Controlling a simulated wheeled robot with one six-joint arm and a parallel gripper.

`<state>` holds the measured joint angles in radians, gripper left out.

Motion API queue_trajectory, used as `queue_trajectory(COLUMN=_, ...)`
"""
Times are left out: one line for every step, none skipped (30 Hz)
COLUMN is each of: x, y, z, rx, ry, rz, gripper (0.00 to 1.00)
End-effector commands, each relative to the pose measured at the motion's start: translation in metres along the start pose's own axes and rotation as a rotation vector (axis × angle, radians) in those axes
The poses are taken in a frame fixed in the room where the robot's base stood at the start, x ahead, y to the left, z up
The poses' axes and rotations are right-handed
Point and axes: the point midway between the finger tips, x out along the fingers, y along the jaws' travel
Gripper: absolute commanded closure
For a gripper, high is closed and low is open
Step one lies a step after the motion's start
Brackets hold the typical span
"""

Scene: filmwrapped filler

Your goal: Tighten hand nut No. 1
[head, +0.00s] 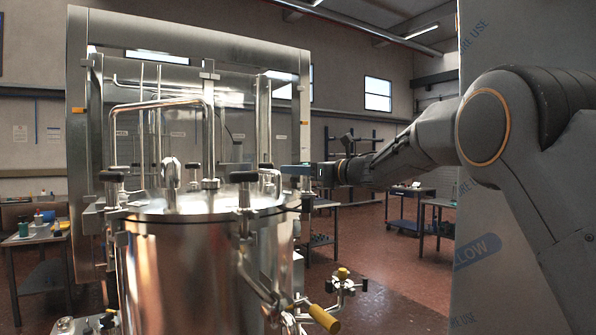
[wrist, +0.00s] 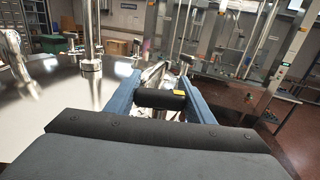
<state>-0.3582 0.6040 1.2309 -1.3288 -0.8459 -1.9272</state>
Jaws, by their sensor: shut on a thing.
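My gripper (head: 294,170) reaches in from the right to the rim of the steel vessel's lid (head: 215,207). In the wrist view, the blue fingers of my gripper (wrist: 160,82) stand on both sides of a black hand nut (wrist: 153,100) with a yellow mark, and are shut on it. No number can be read on it. In the head view the held nut is mostly hidden by the fingers. Other black hand nuts stand around the rim, one at the front (head: 243,177) and one at the left (head: 111,176).
Steel pipes (head: 160,104) and fittings rise from the lid close to my gripper. A tall steel frame (head: 190,38) stands behind the vessel. A yellow-handled valve (head: 325,319) sticks out low at the front. A film-wrapped panel (head: 505,240) stands at the right, near my arm.

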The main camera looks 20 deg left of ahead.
Motion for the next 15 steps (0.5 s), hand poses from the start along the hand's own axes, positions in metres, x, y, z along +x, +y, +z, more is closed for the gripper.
queue_trajectory(x=0.0001, y=-0.0002, z=-0.0004, rx=-0.001, ry=0.000, rz=-0.003, gripper=0.74)
queue_trajectory(x=0.0003, y=-0.0003, z=-0.0007, rx=-0.001, ry=0.000, rz=-0.006, gripper=0.74)
queue_trajectory(x=0.0004, y=-0.0005, z=-0.0010, rx=-0.001, ry=0.000, rz=-0.011, gripper=0.74)
queue_trajectory(x=0.0005, y=-0.0006, z=-0.0012, rx=-0.001, ry=0.000, rz=-0.015, gripper=0.74)
queue_trajectory(x=0.0006, y=-0.0007, z=-0.0013, rx=-0.002, ry=0.000, rz=-0.020, gripper=0.74)
queue_trajectory(x=0.0007, y=-0.0011, z=-0.0014, rx=-0.002, ry=-0.001, rz=-0.029, gripper=0.74)
queue_trajectory(x=0.0008, y=-0.0015, z=-0.0015, rx=-0.003, ry=-0.001, rz=-0.037, gripper=0.74)
queue_trajectory(x=0.0009, y=-0.0017, z=-0.0018, rx=-0.003, ry=-0.001, rz=-0.045, gripper=0.74)
queue_trajectory(x=0.0011, y=-0.0024, z=-0.0022, rx=-0.003, ry=-0.001, rz=-0.058, gripper=0.74)
queue_trajectory(x=0.0012, y=-0.0026, z=-0.0020, rx=-0.003, ry=-0.002, rz=-0.068, gripper=0.74)
queue_trajectory(x=0.0012, y=-0.0028, z=-0.0018, rx=-0.004, ry=-0.003, rz=-0.080, gripper=0.74)
queue_trajectory(x=0.0015, y=-0.0031, z=-0.0026, rx=-0.003, ry=-0.003, rz=-0.096, gripper=0.74)
queue_trajectory(x=0.0014, y=-0.0035, z=-0.0030, rx=-0.003, ry=-0.003, rz=-0.110, gripper=0.74)
queue_trajectory(x=0.0013, y=-0.0037, z=-0.0028, rx=-0.004, ry=-0.003, rz=-0.123, gripper=0.74)
queue_trajectory(x=0.0012, y=-0.0046, z=-0.0034, rx=-0.004, ry=-0.003, rz=-0.143, gripper=0.74)
